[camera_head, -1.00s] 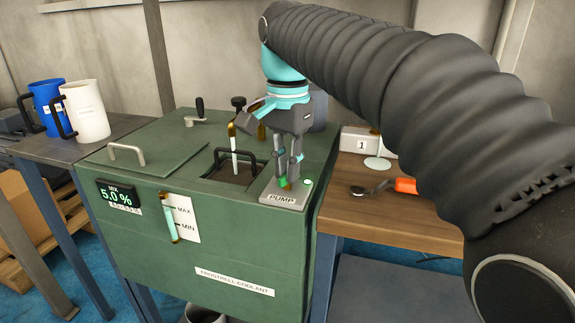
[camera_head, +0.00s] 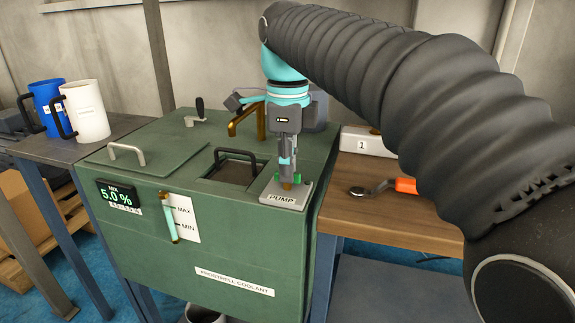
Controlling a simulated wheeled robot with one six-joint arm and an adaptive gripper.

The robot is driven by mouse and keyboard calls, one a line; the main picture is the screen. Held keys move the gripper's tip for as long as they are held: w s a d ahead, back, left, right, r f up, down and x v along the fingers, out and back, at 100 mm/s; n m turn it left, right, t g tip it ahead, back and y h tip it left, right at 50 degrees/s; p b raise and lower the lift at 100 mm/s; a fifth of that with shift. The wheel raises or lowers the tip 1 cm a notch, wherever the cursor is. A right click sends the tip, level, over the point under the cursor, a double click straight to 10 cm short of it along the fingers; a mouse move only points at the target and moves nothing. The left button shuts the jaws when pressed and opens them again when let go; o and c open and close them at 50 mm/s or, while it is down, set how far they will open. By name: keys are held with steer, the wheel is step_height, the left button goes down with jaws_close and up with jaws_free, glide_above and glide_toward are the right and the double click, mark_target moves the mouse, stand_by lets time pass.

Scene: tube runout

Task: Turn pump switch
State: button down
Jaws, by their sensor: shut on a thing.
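The pump switch (camera_head: 298,178) is a small green knob on a grey plate (camera_head: 282,200) labelled PUMP. The plate sits on the front right corner of the green coolant tank (camera_head: 230,235). My gripper (camera_head: 288,178) points down over the plate, seen edge-on, and its fingertips are shut on the switch. I cannot see the switch's exact angle.
The tank's opening (camera_head: 236,170) with a black handle lies left of the plate. A brass spout (camera_head: 247,118) stands behind it. A blue jug (camera_head: 48,105) and a white jug (camera_head: 86,110) stand on the left table. An orange-handled tool (camera_head: 405,186) lies on the right-hand wooden table.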

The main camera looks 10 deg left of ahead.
steer(key=c, duration=1.2)
jaws_free()
steer(key=shift+r, duration=3)
